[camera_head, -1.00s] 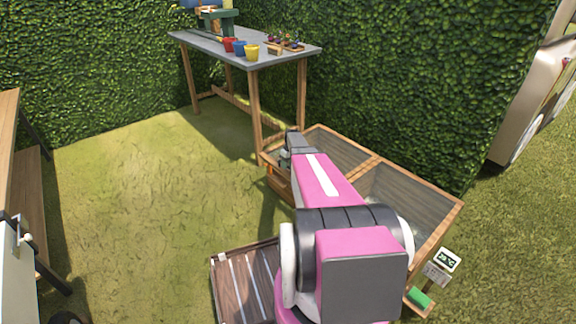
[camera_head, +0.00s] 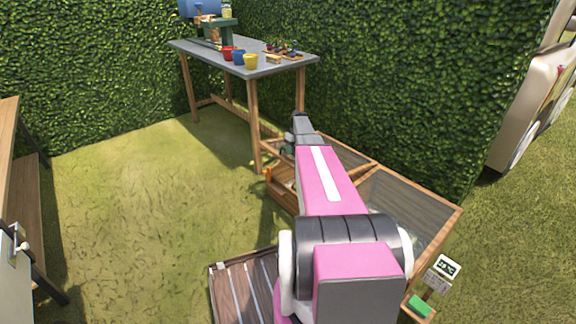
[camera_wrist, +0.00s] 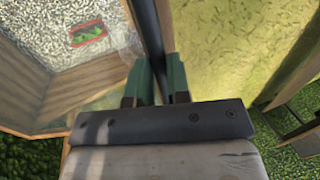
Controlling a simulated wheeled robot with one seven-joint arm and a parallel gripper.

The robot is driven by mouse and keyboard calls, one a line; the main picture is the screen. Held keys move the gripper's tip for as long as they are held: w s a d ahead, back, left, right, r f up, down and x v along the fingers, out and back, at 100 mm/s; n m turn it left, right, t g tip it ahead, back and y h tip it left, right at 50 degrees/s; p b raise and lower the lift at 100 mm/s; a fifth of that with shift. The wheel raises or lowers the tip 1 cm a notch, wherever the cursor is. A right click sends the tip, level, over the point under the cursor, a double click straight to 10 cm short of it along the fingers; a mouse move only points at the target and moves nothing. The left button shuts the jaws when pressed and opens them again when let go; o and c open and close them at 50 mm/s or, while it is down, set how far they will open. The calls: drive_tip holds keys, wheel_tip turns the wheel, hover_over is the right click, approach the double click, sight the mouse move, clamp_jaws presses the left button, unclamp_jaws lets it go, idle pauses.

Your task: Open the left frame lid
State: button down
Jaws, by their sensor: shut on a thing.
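The wooden cold frame (camera_head: 447,222) stands by the hedge, with a left and a right compartment. My gripper (camera_wrist: 157,82) has green fingers shut on a dark edge bar (camera_wrist: 149,30) of the left frame lid. The clear lid pane lies left of the bar in the wrist view, over the box. In the head view my gripper (camera_head: 287,150) is at the left compartment's near-left side, and my pink arm hides much of the box. The left lid appears slightly raised, with a slanting wooden edge (camera_head: 362,173) near the divider.
In the wrist view, a small red tray with green (camera_wrist: 88,36) lies on pale gravel inside the box. A grey-topped table (camera_head: 225,57) with coloured pots stands behind. A slatted wooden thing (camera_head: 235,290) lies at the front. Open grass spreads left.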

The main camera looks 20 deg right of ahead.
drive_tip(key=w+d+r, duration=0.2)
drive_tip(key=d+r, duration=0.4)
drive_tip(key=r, duration=0.3)
drive_tip(key=w+d+r, duration=0.2)
drive_tip(key=d+r, duration=0.5)
drive_tip(key=r, duration=0.2)
drive_tip(key=shift+w+d+r, duration=0.25)
drive_tip(key=shift+w+r, duration=0.05)
drive_tip(key=shift+w, duration=0.1)
drive_tip(key=c, duration=1.1)
unclamp_jaws()
drive_tip(key=shift+d+f, duration=0.1)
drive_tip(key=shift+f, duration=0.05)
drive_tip(key=shift+a+r, duration=0.3)
drive_tip(key=shift+a, duration=0.15)
drive_tip(key=s+v, duration=0.1)
drive_tip(key=v, duration=0.9)
drive_tip(key=shift+w+r, duration=0.35)
drive_tip(key=shift+w, duration=0.1)
